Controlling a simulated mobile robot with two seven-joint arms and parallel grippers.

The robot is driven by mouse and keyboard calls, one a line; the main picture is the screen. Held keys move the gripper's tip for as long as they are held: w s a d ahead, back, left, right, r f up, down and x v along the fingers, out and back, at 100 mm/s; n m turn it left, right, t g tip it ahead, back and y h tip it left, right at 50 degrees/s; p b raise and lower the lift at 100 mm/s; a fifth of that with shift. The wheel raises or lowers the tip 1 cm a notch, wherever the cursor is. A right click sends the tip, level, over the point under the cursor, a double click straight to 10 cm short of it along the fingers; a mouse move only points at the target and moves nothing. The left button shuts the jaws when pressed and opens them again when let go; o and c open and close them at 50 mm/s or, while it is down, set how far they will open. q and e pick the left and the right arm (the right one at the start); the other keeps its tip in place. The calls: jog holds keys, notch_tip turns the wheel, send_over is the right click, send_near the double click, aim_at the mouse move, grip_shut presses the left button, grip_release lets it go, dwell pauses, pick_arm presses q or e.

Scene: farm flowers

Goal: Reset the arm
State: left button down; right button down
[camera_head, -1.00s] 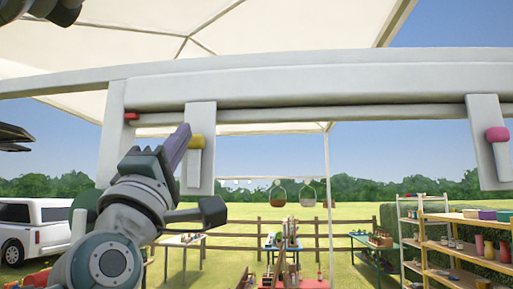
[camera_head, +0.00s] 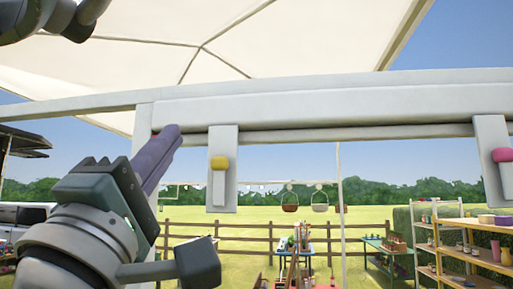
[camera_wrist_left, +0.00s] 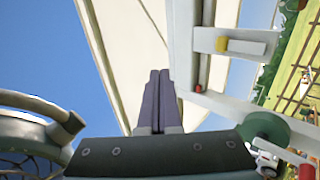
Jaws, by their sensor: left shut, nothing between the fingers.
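My left gripper (camera_head: 172,132) is raised at the left of the head view, its purple fingers pressed together and pointing up and to the right. The fingers hold nothing. In the left wrist view the same closed fingers (camera_wrist_left: 158,80) stand in the middle, with canopy cloth behind them. In the head view the fingertips overlap the left part of a long pale beam (camera_head: 330,105); I cannot tell whether they touch it. My right gripper is not in view.
Pale hangers with a yellow knob (camera_head: 220,163) and a pink knob (camera_head: 501,155) hang from the beam. A white canopy (camera_head: 270,40) is overhead. Beyond are a wooden fence (camera_head: 240,232), hanging baskets (camera_head: 290,202), tables and shelves (camera_head: 450,240) at the right. A white vehicle (camera_head: 25,213) is at the left.

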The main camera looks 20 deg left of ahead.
pick_arm(q)
jog(key=shift+s, duration=0.1)
dwell(0.5)
jog(key=d+f+m+g+h+p, duration=0.2)
jog(key=d+f+m+g+h, duration=0.25)
jog(key=f+m, duration=0.4)
jog(key=d+f+m+g+h+p, duration=0.1)
jog(key=d+f+m+g+h, duration=0.45)
jog(key=f, duration=0.45)
jog(key=s+a+f+m+g+y+p, duration=0.1)
jog(key=s+a+f+m+g+y, duration=0.1)
jog(key=s+f+g, duration=0.4)
jog(key=s+a+f+m+g+y+p, duration=0.1)
jog(key=s+a+f+m+g, duration=0.3)
jog(key=s, duration=0.8)
notch_tip(320, 180, down, 5)
jog(key=m+g, duration=0.2)
jog(key=shift+s+a+r+m+g+y, duration=0.2)
jog(key=shift+s+m+g+y, duration=0.1)
jog(key=shift+y, duration=0.1)
